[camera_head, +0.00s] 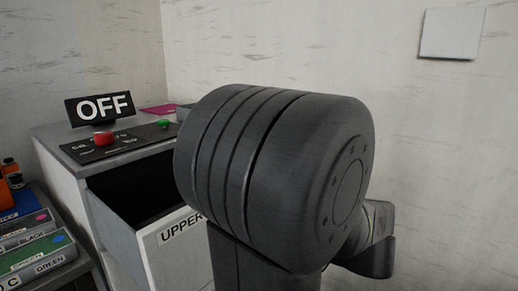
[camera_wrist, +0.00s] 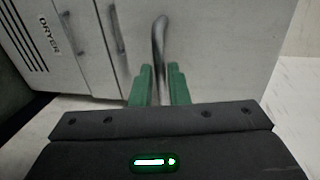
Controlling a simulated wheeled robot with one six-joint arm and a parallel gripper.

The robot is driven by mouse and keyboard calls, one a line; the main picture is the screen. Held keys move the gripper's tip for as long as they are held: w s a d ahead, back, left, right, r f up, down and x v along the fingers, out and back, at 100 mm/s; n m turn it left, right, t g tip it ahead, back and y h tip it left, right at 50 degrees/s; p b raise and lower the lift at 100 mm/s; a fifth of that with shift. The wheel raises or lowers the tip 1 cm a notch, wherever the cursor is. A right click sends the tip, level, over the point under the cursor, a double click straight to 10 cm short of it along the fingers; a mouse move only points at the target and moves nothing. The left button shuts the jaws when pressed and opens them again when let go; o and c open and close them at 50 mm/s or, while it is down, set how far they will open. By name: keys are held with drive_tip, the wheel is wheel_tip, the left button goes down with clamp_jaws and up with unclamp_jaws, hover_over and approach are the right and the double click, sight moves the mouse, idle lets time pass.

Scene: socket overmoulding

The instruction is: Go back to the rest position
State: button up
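My gripper (camera_wrist: 160,72) shows in the wrist view as two green fingers with a narrow gap between them. A dark curved handle (camera_wrist: 160,32) on a pale cabinet front runs down into line with this gap. I cannot tell whether the fingers press on the handle or stand clear of it. In the head view, my dark arm fills the middle and hides the gripper. The drawer labelled UPPER (camera_head: 150,236) stands open, with a dark inside.
The grey cabinet (camera_head: 60,170) carries an OFF sign (camera_head: 100,108), a red button (camera_head: 103,138) and a green button (camera_head: 163,124). Labelled boxes (camera_head: 38,252) stand at the lower left. A wall with a white plate (camera_head: 451,33) is behind. The wrist view shows a DRYER label (camera_wrist: 49,35).

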drive_tip(key=shift+x, duration=1.25)
